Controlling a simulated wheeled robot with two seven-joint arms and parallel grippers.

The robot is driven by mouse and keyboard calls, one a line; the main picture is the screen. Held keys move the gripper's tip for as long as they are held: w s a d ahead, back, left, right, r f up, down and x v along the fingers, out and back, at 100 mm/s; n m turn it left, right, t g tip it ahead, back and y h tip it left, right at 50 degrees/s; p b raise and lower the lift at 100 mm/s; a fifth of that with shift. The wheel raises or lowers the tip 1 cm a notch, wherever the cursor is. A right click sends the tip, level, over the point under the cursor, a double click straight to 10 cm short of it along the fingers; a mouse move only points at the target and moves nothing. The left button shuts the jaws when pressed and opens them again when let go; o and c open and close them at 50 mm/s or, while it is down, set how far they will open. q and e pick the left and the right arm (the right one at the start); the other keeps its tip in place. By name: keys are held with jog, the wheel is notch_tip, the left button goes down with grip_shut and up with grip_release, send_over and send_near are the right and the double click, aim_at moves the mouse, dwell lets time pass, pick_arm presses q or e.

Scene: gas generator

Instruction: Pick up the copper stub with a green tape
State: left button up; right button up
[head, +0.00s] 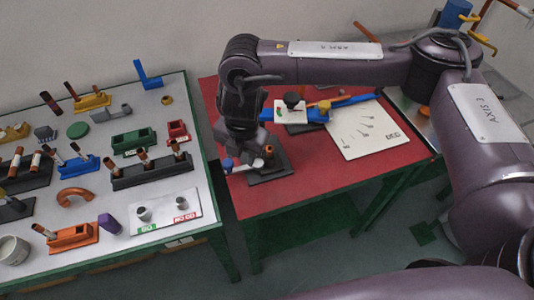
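My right arm reaches over the red table, and its gripper (243,164) points down beside a dark holder (275,173) near the table's left front edge. A small brownish stub (268,152) stands in that holder, close to the gripper and partly hidden. Whether the gripper is open or touches the stub is too small to tell. Several copper stubs stand in holders on the left table, among them one in the yellow holder (92,102) and some in the long dark holder (150,174). I cannot make out green tape on any stub. My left gripper is out of view.
The red table (310,178) also bears a white board with drawings (368,130) and a blue fixture (345,102) with a white plate. The grey left table (100,205) is crowded with holders, a white cup (14,250) and a white tray.

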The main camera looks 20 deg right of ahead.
notch_tip(320, 180, up, 3)
jog(key=m+h, duration=0.1)
jog(key=h, duration=0.1)
send_over(269, 149)
jog(key=s+a, duration=0.1)
jog(key=s, duration=0.1)
jog(key=f, duration=0.2)
jog(key=w+f, duration=0.1)
jog(key=f, duration=0.2)
jog(key=w+d+f, duration=0.1)
jog(key=f, duration=0.1)
jog(key=shift+f+b, duration=0.2)
jog(key=shift+b, duration=0.15)
jog(key=c, duration=0.8)
